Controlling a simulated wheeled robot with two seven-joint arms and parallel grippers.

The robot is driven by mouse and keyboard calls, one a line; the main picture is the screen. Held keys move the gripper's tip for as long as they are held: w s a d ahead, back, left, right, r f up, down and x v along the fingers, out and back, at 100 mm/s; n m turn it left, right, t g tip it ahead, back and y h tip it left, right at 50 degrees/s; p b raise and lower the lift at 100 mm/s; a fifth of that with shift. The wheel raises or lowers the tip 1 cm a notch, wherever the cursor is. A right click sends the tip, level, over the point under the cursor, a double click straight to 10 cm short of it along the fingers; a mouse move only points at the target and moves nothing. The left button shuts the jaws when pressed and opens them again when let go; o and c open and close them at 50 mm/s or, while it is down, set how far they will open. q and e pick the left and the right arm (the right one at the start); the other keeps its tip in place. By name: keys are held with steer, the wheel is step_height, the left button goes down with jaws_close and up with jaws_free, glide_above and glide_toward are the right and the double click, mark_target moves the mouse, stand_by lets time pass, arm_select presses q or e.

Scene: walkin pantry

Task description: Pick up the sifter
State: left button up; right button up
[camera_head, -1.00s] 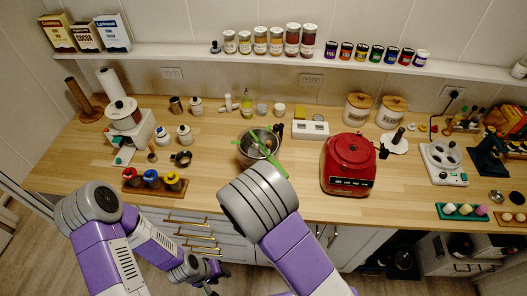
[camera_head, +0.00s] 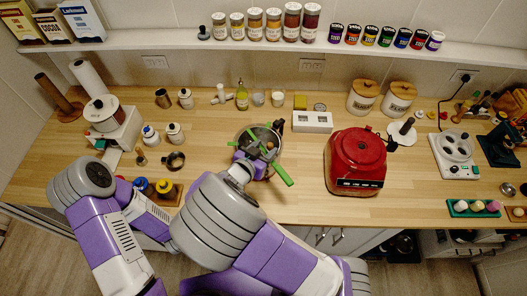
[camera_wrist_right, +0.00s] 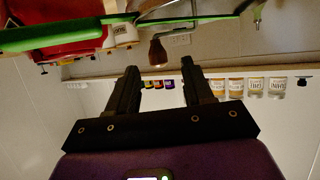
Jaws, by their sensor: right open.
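A green-handled tool, which looks like the sifter (camera_head: 284,175), lies across a steel bowl (camera_head: 277,133) at the middle of the counter. Its long green handle (camera_wrist_right: 60,36) crosses the top left of the right wrist view. My right gripper (camera_head: 258,152) is over the bowl, close to the tool; my own arm partly hides it and the bowl. In the right wrist view its two dark fingers (camera_wrist_right: 158,68) are apart with nothing clearly held between them. A brown wooden handle end (camera_wrist_right: 157,52) shows just beyond the fingertips. My left gripper is hidden in the head view.
A small metal cup (camera_head: 176,161) and bottles (camera_head: 150,135) stand to the left. A jar shelf (camera_head: 270,44) runs along the wall. Bare counter lies before the bowl.

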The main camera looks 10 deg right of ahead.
mark_target(268, 147)
steer(key=x, duration=0.4)
steer(key=shift+d+f, duration=0.15)
steer(key=shift+f, duration=0.15)
steer(key=shift+c, duration=0.3)
jaws_close()
